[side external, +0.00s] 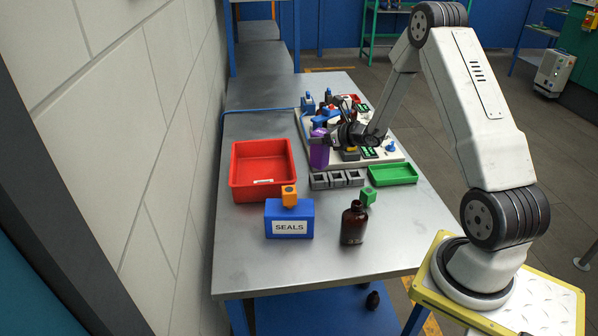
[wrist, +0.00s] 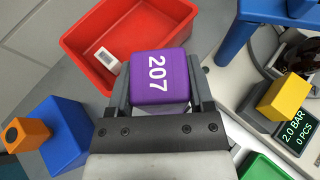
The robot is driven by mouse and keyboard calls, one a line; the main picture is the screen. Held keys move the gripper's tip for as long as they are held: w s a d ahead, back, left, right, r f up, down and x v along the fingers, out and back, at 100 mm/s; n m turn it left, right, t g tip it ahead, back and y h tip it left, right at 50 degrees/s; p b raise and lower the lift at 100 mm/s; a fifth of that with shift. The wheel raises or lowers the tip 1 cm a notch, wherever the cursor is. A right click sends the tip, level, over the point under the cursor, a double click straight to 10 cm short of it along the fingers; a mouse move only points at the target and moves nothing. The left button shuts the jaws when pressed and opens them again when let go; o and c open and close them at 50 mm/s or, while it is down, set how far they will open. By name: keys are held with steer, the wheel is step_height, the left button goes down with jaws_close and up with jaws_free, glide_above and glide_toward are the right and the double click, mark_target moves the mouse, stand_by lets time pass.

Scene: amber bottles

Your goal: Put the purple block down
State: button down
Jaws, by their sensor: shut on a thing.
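The purple block (side external: 319,154) is held between the two fingers of my gripper (side external: 322,141), near the left front corner of the white board (side external: 398,153). In the wrist view the purple block (wrist: 160,78), marked 207, fills the space between the fingertips of my gripper (wrist: 160,88). A red bin (wrist: 82,45) lies behind and to its left in that view. In the side view the block hangs right of the red bin (side external: 236,181) and behind a row of grey sockets (side external: 337,180). I cannot tell whether its underside touches anything.
A blue box marked SEALS (side external: 289,220) carries an orange block (side external: 289,196). An amber bottle (side external: 353,224) stands near a green block (side external: 368,196). A green tray (side external: 393,175) lies right of the sockets. Devices crowd the board. The table's front left is clear.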

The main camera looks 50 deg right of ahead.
mark_target(327, 148)
steer(key=shift+w+f, duration=0.1)
steer(key=shift+f, duration=1.45)
steer(key=shift+f, duration=0.6)
jaws_free()
steer(key=shift+r, duration=0.15)
steer(key=shift+r, duration=0.55)
steer(key=v, duration=1.2)
steer(key=shift+f, duration=0.15)
